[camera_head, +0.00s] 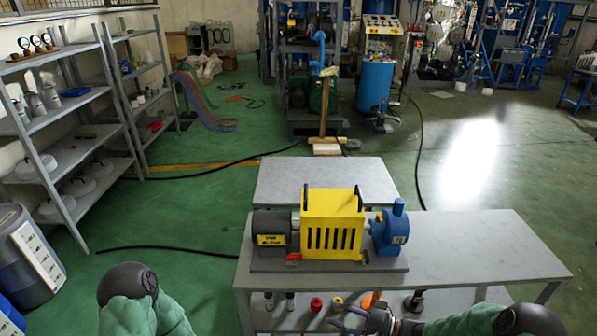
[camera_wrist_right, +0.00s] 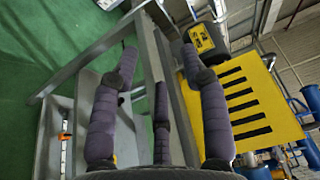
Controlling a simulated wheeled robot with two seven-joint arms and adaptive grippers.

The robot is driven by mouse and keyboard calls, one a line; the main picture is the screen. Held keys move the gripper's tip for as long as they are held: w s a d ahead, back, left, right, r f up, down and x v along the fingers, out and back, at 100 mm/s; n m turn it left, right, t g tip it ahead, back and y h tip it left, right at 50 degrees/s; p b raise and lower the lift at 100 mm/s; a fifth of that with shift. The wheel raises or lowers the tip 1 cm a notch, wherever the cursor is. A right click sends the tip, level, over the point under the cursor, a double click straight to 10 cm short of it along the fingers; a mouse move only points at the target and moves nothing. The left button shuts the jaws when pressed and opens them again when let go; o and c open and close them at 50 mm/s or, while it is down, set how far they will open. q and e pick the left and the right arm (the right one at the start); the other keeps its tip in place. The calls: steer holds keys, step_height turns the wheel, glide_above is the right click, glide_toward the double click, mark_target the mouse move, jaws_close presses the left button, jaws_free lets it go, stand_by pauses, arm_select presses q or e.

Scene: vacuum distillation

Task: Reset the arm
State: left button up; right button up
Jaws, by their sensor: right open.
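My right gripper (camera_head: 345,318) is low in the head view, in front of the table's near edge and beside its lower shelf. It is open and empty. In the wrist view its dark padded fingers (camera_wrist_right: 160,65) stand apart with nothing between them. My right arm (camera_head: 470,322) comes in from the lower right. My left arm (camera_head: 145,315) shows at the lower left, green with a black joint. The left gripper is out of the picture.
A yellow, black and blue pump (camera_head: 332,225) stands on the grey table (camera_head: 480,250). Small red, yellow and orange items, including a red one (camera_head: 316,304), sit on the lower shelf near my right gripper. Grey shelves (camera_head: 75,105) stand at left. Green floor (camera_head: 180,220) left of the table is mostly open.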

steer(key=w+f+m+t+h, duration=0.2)
steer(key=w+f+t+h, duration=0.15)
steer(key=f+h, duration=0.4)
steer(key=s+f+g+h, duration=0.3)
steer(key=s+f, duration=0.3)
steer(key=f, duration=0.4)
steer(key=s+f+n+g+h, duration=0.1)
steer(key=s+f+n+g, duration=0.1)
steer(key=s, duration=0.7)
steer(key=s+a+f+n+g+h, duration=0.1)
steer(key=s+f+g, duration=0.3)
steer(key=s, duration=0.5)
steer(key=shift+a+n+g, duration=0.2)
steer(key=shift+n+g, duration=0.2)
steer(key=shift+g, duration=0.05)
